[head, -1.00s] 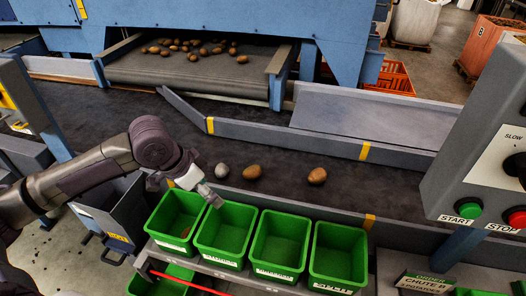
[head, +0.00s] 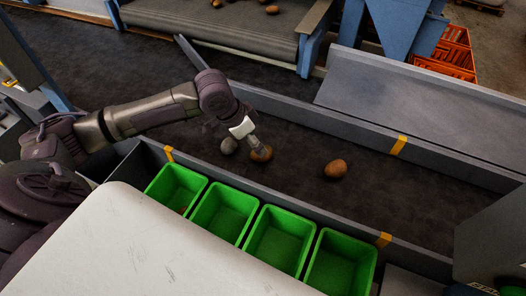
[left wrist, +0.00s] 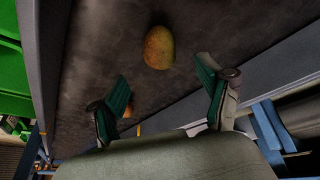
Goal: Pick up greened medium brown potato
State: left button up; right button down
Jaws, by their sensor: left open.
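A brown potato (head: 262,155) lies on the dark belt, partly covered by my left gripper (head: 258,146) in the head view. In the left wrist view, a brown potato (left wrist: 158,48) with a yellow-green tint lies just beyond the open fingertips of my left gripper (left wrist: 163,75); it seems to be the same one. The jaws are open and empty, with a gap to that potato. A greyish potato (head: 228,145) lies to its left and another brown potato (head: 336,168) to its right. My right gripper is not in view.
Several green bins (head: 192,210) stand in a row along the near side of the belt (head: 300,190), behind a low grey rail. A grey guide wall (head: 360,133) with a yellow band bounds the far side. More potatoes (head: 272,10) lie on the feed conveyor.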

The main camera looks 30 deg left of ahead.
pick_arm(q)
jog(key=shift+w+d+f, duration=0.15)
jog(key=shift+w+f, duration=0.1)
jog(key=shift+f, duration=0.3)
jog(key=shift+w+d+f, duration=0.1)
jog(key=shift+f, duration=0.4)
jog(key=p+x, duration=0.1)
jog(key=x, duration=0.2)
jog(key=shift+f, duration=0.75)
jog(key=c, duration=1.3)
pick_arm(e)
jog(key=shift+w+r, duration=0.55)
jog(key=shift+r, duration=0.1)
